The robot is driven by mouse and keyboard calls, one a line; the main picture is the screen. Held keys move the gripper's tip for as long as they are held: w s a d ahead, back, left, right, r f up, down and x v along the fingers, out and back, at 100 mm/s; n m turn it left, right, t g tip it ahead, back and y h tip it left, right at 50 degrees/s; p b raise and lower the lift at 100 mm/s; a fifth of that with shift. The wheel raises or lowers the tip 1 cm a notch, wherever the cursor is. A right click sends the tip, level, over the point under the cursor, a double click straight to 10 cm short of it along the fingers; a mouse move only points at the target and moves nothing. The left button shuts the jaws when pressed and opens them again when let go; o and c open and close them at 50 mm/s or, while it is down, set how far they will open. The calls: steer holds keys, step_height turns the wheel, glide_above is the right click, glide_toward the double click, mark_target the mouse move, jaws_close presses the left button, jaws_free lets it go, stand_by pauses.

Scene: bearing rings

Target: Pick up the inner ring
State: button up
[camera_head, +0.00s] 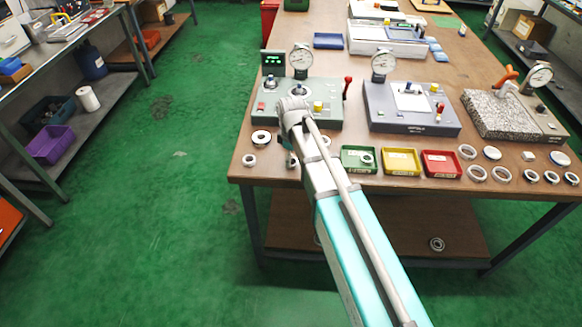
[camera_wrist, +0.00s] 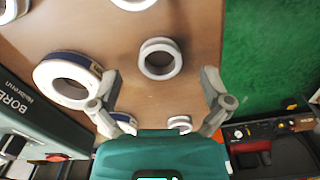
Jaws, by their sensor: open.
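In the wrist view my gripper (camera_wrist: 160,80) is open, with one finger on each side of the picture and nothing held. A pale metal ring (camera_wrist: 160,74) lies flat on the brown table, ahead of the fingertips and roughly centred between them, apart from both. A larger, thicker ring (camera_wrist: 42,76) lies to the left, beside the left finger. A small ring (camera_wrist: 180,121) shows just above my gripper body, partly hidden. In the head view my arm hides the gripper; a larger ring (camera_head: 261,132) and a smaller ring (camera_head: 244,160) show left of it. Which one is the inner ring is not clear.
A grey gauge fixture (camera_head: 325,113) stands behind the rings; a dark fixture (camera_wrist: 30,112) fills the wrist view's lower left. Green (camera_head: 358,170), yellow (camera_head: 401,172) and red (camera_head: 441,174) trays line the front edge. More rings (camera_head: 477,174) lie further right. Green floor lies beyond the table edge.

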steer(key=shift+f+b, duration=0.5)
steer(key=shift+f, duration=0.25)
steer(key=c, duration=1.3)
steer(key=shift+o, duration=0.2)
steer(key=shift+r, duration=0.15)
step_height(320, 180, up, 3)
steer(key=p, duration=0.3)
steer(key=shift+f, duration=0.2)
steer(key=s+d+r+p, duration=0.2)
steer(key=s+r+p, duration=0.3)
steer(key=s, duration=0.1)
steer(key=s+d+r+p, duration=0.2)
steer(key=s+r+p, duration=0.3)
steer(key=s, duration=0.2)
steer(key=shift+s+d, duration=0.15)
steer(key=shift+d, duration=0.1)
steer(key=shift+r, duration=0.1)
